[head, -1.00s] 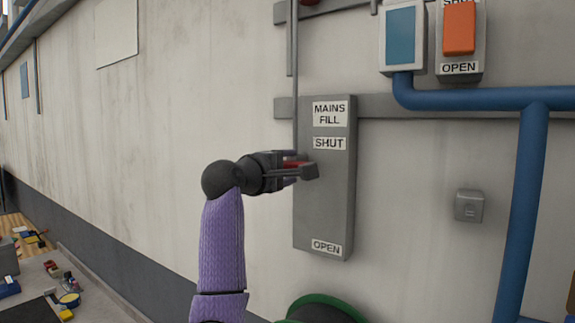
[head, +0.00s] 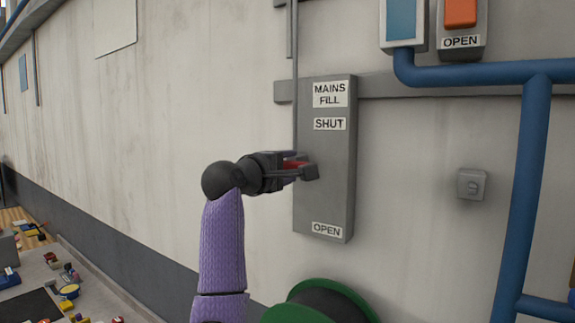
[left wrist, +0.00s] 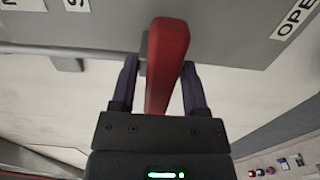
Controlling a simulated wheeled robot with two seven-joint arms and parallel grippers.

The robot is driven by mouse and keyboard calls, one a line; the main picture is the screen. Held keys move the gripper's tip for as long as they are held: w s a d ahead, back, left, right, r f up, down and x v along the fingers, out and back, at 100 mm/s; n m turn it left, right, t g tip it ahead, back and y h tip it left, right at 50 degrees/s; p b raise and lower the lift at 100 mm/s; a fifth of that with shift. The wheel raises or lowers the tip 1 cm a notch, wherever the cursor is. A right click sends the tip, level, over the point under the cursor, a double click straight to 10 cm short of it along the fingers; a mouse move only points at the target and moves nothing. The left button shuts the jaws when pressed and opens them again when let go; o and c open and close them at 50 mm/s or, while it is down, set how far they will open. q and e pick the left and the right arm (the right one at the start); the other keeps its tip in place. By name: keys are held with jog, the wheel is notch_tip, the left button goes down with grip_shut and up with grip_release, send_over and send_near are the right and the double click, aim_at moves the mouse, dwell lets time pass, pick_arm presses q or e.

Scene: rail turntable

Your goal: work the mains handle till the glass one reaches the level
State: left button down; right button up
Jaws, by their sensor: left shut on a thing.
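The mains handle is a red lever (head: 293,164) on a grey upright panel (head: 327,200) marked MAINS FILL. It stands between the SHUT label (head: 329,124) and the OPEN label (head: 327,229), a little nearer SHUT. My left gripper (head: 303,171) is shut on the handle and hides much of it in the head view. In the left wrist view the red handle (left wrist: 167,60) lies between the two fingers of the gripper (left wrist: 160,88). I cannot tell which thing is the glass one. My right gripper is not in view.
A box with a blue pane (head: 401,20) and an orange switch (head: 460,12) are at the top edge. Blue pipes (head: 525,180) run right of the panel. A green-rimmed drum (head: 300,312) is below. A cluttered bench (head: 40,275) stands lower left.

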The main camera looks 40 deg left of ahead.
pick_arm(q)
jog(key=shift+c, duration=2)
grip_release()
jog(key=shift+r, duration=0.1)
jog(key=shift+s, duration=0.25)
jog(key=s+d+b, duration=0.1)
jog(key=s+b, duration=0.4)
jog(key=s, duration=0.4)
jog(key=shift+s, duration=0.2)
